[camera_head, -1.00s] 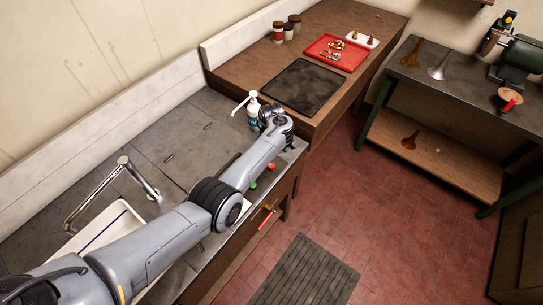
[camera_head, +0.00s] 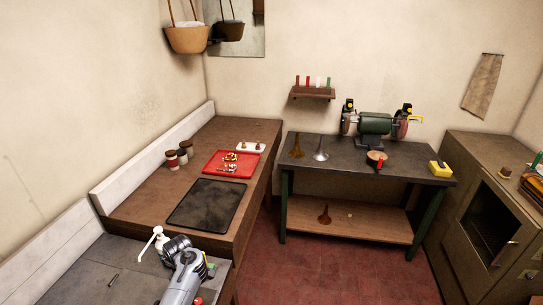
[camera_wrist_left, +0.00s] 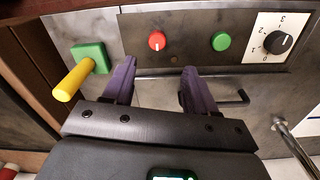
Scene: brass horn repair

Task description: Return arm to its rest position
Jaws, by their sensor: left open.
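My left arm (camera_head: 186,272) rises from the bottom of the head view, its wrist end beside a white pump bottle (camera_head: 155,245) at the front counter. The fingers are hidden there. In the left wrist view my left gripper (camera_wrist_left: 158,68) shows two purple fingers spread apart with nothing between them. They point at a metal panel with a red button (camera_wrist_left: 157,41), a green button (camera_wrist_left: 220,41) and a numbered dial (camera_wrist_left: 283,40). A yellow handle on a green square base (camera_wrist_left: 91,57) is left of the fingers. My right gripper is not visible.
A black mat (camera_head: 207,204) and a red tray (camera_head: 231,165) lie on the wooden counter, with several jars (camera_head: 179,157) by the wall. A dark bench (camera_head: 400,165) with a grinder (camera_head: 375,124) stands beyond. The red floor (camera_head: 320,270) is clear.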

